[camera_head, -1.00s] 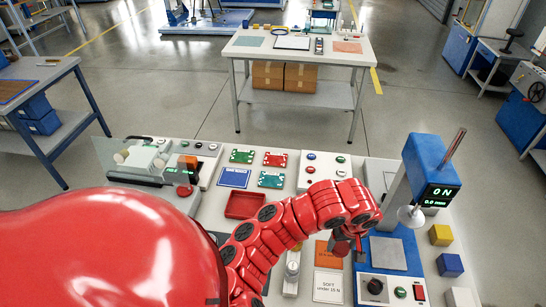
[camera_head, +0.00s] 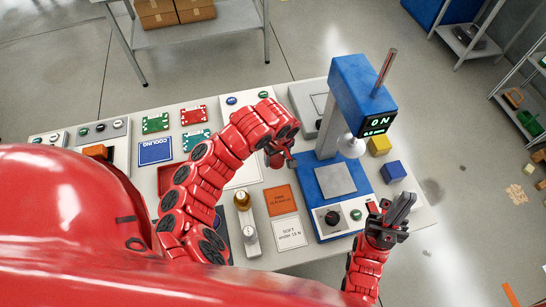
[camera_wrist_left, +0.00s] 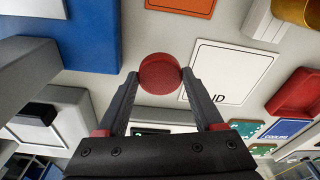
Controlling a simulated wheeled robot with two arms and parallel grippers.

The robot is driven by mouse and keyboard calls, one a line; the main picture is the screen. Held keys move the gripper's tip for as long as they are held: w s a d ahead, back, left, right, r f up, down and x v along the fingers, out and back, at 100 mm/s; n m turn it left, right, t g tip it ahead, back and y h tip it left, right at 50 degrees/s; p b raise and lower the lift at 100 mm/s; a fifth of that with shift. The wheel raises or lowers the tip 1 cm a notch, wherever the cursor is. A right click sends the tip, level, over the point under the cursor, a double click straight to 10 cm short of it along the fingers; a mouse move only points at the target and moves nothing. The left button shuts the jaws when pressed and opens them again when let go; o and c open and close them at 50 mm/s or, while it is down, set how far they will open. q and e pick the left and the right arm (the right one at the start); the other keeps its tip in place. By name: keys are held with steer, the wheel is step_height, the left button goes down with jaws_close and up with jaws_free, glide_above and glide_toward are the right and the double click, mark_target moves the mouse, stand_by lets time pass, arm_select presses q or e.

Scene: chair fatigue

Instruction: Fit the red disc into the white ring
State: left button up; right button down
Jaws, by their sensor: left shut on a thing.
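My left gripper (camera_head: 280,155) hangs over the bench, left of the blue press and behind the orange card. In the left wrist view my left gripper (camera_wrist_left: 160,80) is shut on the red disc (camera_wrist_left: 160,72), which sits between the two fingertips above the bench top. I cannot make out a white ring for certain in any view. A round white pad (camera_head: 351,147) shows under the head of the blue press. My right gripper (camera_head: 395,215) is empty at the press base's front right corner. Whether its fingers are apart is unclear.
The blue press (camera_head: 360,90) stands right of my left gripper, with a grey plate (camera_head: 335,180) on its base.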

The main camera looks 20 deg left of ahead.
mark_target(277, 161)
arm_select(q)
steer(key=shift+a+f+p, duration=0.1)
steer(key=shift+f+p, duration=0.5)
steer(key=shift+f, duration=1.55)
steer(key=shift+f, duration=0.1)
steer(key=o, duration=1.4)
